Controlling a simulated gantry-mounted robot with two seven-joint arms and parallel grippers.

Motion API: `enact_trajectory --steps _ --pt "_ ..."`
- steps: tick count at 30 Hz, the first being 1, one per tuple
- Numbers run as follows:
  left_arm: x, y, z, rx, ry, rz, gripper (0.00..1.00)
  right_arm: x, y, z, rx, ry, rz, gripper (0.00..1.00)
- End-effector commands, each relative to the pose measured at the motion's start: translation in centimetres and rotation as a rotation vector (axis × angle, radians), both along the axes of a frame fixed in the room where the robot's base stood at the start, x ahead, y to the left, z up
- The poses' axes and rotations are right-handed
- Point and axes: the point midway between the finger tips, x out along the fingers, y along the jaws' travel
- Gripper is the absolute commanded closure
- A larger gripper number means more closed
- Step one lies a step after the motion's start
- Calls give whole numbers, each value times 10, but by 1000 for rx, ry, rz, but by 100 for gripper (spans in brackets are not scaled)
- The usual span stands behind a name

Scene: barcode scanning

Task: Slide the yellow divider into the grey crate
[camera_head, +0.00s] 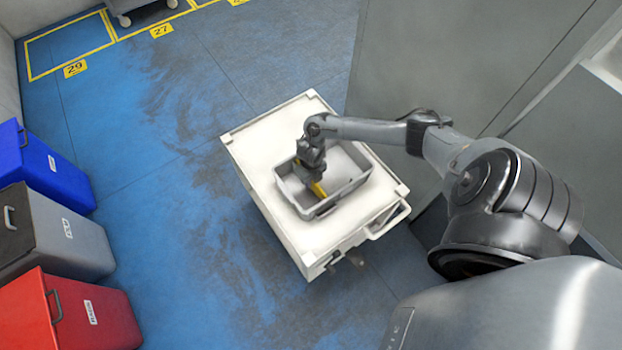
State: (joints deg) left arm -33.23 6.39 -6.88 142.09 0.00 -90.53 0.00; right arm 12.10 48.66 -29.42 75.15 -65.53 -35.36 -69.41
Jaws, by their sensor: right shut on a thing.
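The grey crate (352,186) sits on top of a white cart, with its open side up. The yellow divider (319,189) shows as a small strip at the crate's left part, just below my right gripper. My right gripper (313,174) points down over the crate and is shut on the divider. Gripper and crate wall hide much of the divider, so I cannot tell how deep it sits or whether it touches the crate's floor. My left gripper is not in view.
The white cart (256,143) has free top surface around the crate and a handle at its lower right. Blue (53,170), grey (60,240) and red (85,315) bins stand at the left. Grey panels (450,60) rise behind my right arm. Blue floor between bins and cart is clear.

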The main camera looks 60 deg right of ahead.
Motion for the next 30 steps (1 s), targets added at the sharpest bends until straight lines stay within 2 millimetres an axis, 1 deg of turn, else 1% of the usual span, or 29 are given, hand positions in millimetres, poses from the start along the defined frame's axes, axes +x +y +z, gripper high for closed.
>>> enact_trajectory --steps 7,8,12,13,14,26,30 --pt "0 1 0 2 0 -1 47 0 0 0 0 0 0 100" --pt "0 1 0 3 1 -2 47 0 0 0 0 -1 0 76" --pt "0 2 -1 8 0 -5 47 0 0 0 0 0 0 55" --pt "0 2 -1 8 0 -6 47 0 0 0 0 0 0 50" --pt "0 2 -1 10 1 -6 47 0 0 0 0 0 0 48" --pt "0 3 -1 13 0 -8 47 0 0 0 0 0 0 48" --pt "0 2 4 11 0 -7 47 0 0 5 0 0 0 48"
